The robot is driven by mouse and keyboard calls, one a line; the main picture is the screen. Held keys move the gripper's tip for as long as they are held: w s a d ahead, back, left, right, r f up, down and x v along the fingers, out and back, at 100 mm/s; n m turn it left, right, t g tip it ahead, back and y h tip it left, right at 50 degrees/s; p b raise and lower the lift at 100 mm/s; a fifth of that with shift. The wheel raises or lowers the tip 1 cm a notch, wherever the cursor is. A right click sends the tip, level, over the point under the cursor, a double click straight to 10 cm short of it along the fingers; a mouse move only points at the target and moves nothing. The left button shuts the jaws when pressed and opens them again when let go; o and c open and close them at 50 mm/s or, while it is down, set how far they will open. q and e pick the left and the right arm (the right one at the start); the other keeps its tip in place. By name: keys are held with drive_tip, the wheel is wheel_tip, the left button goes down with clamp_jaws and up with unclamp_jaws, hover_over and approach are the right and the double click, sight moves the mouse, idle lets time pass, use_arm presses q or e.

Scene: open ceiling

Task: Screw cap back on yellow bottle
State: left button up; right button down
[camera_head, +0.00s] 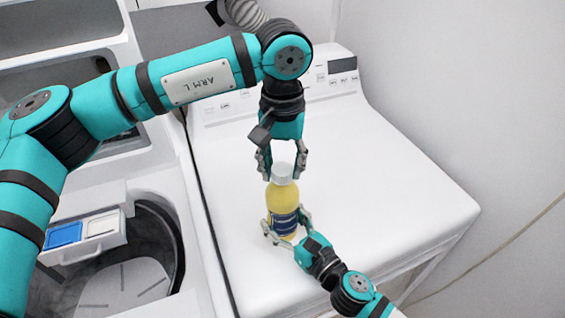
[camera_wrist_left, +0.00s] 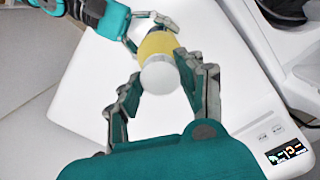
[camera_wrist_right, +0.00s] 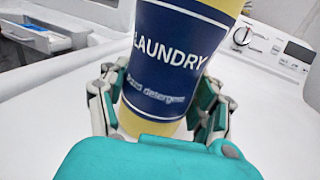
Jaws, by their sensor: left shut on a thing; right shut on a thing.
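The yellow bottle (camera_head: 283,200) with a dark blue label stands upright on the white machine top. Its label, reading "LAUNDRY", fills the right wrist view (camera_wrist_right: 172,60). The white cap (camera_head: 282,173) is at the bottle's mouth; whether it is threaded on cannot be told. My left gripper (camera_head: 281,168) points down from above with its fingers on both sides of the cap, shut on it. The cap also shows between the fingers in the left wrist view (camera_wrist_left: 159,77). My right gripper (camera_head: 285,224) is shut around the bottle's lower body from the front right.
The white machine top (camera_head: 385,190) is clear around the bottle. Its control panel (camera_head: 335,75) stands at the back. At left is an open washer drum (camera_head: 130,265) with a detergent drawer (camera_head: 90,235) pulled out. A wall closes the right side.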

use_arm(q)
drive_tip(key=m, duration=0.4)
drive_tip(key=shift+m, duration=0.3)
drive_tip(key=m, duration=0.3)
drive_tip(key=o, duration=0.8)
drive_tip(key=shift+c, duration=0.2)
drive_tip(key=shift+r, duration=0.1)
wheel_tip(320, 180, up, 12)
use_arm(e)
drive_tip(key=shift+c, duration=0.7)
unclamp_jaws()
